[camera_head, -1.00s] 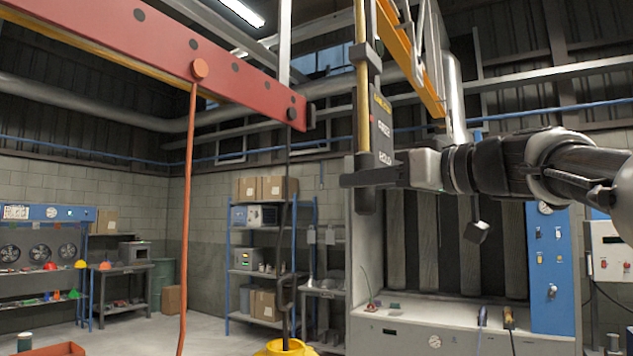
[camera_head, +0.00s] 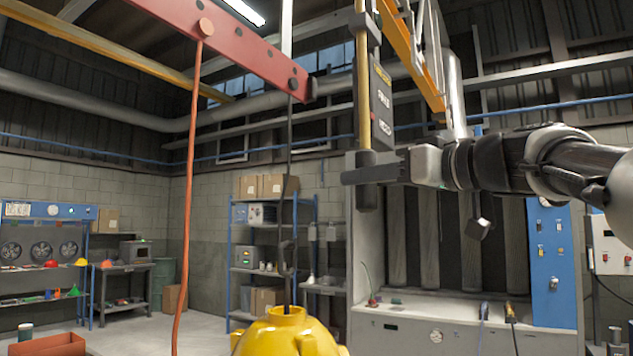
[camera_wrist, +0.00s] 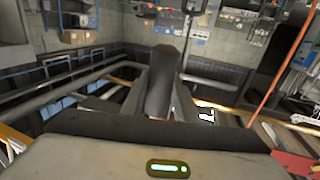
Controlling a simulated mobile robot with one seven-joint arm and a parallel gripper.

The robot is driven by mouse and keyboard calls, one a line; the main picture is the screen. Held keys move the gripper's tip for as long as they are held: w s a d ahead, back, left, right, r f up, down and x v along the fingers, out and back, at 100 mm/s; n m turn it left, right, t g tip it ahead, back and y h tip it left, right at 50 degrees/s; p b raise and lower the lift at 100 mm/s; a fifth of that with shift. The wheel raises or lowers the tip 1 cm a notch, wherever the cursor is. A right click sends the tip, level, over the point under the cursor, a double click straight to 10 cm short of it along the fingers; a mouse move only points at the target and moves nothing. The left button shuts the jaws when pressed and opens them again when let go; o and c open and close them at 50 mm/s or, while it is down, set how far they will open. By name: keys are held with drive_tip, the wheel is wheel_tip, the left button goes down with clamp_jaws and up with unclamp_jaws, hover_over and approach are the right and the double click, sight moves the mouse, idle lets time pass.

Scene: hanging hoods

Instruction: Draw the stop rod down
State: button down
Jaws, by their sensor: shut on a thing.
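The stop rod is a thin yellow rod (camera_head: 363,95) hanging upright, with a thick dark grip (camera_head: 368,197) at its lower end. My gripper (camera_head: 370,175) comes from the right, level, and is shut around that grip. The grip's lower end sticks out below the fingers. Beside the rod is a dark label plate (camera_head: 381,105) with white lettering; its lower end is close above my gripper. The finger contact is partly hidden.
A red beam (camera_head: 245,50) hangs at upper left, with an orange cord (camera_head: 188,180) and a dark hook line. A yellow rounded body (camera_head: 287,335) is below the hook. An orange bar (camera_head: 415,60) slants above. A grey cabinet (camera_head: 400,320) stands behind my arm.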

drive_tip(key=c, duration=1.5)
unclamp_jaws()
drive_tip(key=shift+f, duration=0.35)
drive_tip(key=shift+o, duration=0.6)
drive_tip(key=shift+r, duration=0.1)
drive_tip(key=v, duration=1.7)
drive_tip(key=shift+s, duration=0.2)
drive_tip(key=shift+d, duration=0.1)
